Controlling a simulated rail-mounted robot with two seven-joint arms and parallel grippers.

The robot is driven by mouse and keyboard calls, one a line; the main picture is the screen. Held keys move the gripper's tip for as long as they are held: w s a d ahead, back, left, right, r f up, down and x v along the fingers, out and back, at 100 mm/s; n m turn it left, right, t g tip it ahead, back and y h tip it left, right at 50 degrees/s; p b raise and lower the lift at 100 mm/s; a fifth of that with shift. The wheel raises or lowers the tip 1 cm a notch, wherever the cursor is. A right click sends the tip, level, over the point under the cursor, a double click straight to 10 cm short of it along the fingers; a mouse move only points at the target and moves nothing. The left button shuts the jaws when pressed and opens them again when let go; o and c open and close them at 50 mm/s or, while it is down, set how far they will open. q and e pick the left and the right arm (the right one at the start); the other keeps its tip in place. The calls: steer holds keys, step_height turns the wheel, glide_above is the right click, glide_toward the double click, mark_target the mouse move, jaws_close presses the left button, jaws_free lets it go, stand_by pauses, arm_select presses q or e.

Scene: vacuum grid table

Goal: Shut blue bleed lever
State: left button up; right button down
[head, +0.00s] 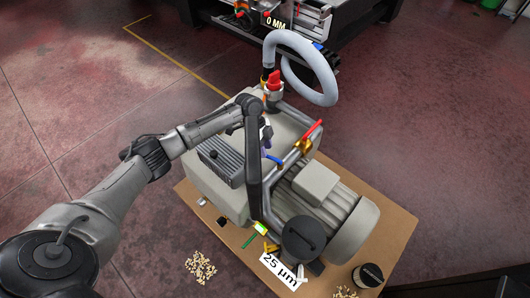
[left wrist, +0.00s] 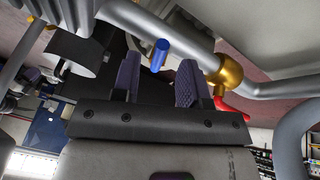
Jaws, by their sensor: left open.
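The blue bleed lever (head: 274,160) is a short blue bar by the grey pipe on the pump, in the head view. In the left wrist view the blue lever (left wrist: 160,55) hangs by the pipe, just beyond the gap between my fingers. My left gripper (head: 265,142) is over the pump close to the lever, partly hidden by my own arm. Its two dark purple ribbed fingers (left wrist: 158,78) are apart, one each side of the lever's line, with nothing visible between them. I cannot tell whether a finger touches the lever. My right gripper is not in view.
A brass valve (head: 303,145) with a red lever (head: 313,131) sits right of the blue lever. A red knob (head: 273,82) and a looped grey hose (head: 325,75) stand behind. The pump's motor (head: 355,225), a black cap (head: 303,240) and a "25 µm" label (head: 280,271) are in front.

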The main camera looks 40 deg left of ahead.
arm_select(q)
steer(key=shift+x, duration=0.85)
jaws_close()
